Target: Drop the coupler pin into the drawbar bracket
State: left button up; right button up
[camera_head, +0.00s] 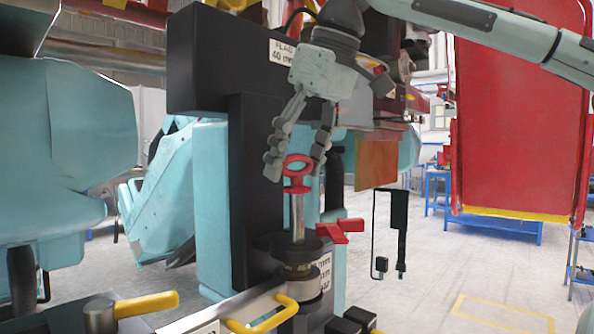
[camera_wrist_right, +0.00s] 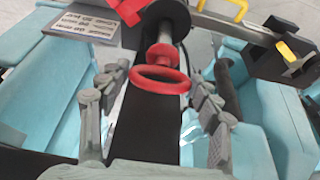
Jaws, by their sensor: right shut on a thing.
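The coupler pin (camera_head: 297,215) has a red ring handle and a bare metal shaft. It stands upright, its lower end hidden in a round black collar (camera_head: 291,251) on the drawbar bracket. My right gripper (camera_head: 297,166) points down with its two grey fingers on either side of the red ring, shut on the pin's handle. In the right wrist view, the red ring (camera_wrist_right: 160,80) lies between the fingers of the right gripper (camera_wrist_right: 155,103), with the black collar (camera_wrist_right: 165,15) beyond it. How deep the shaft sits is hidden. My left gripper is not in view.
A red lever (camera_head: 340,230) sticks out right of the collar. A black upright (camera_head: 255,190) stands close behind the pin. Yellow handles (camera_head: 265,318) lie in front. A large red panel (camera_head: 520,120) hangs at the right. Open floor (camera_head: 430,290) shows at the lower right.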

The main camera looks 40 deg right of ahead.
jog(key=shift+r, duration=2.6)
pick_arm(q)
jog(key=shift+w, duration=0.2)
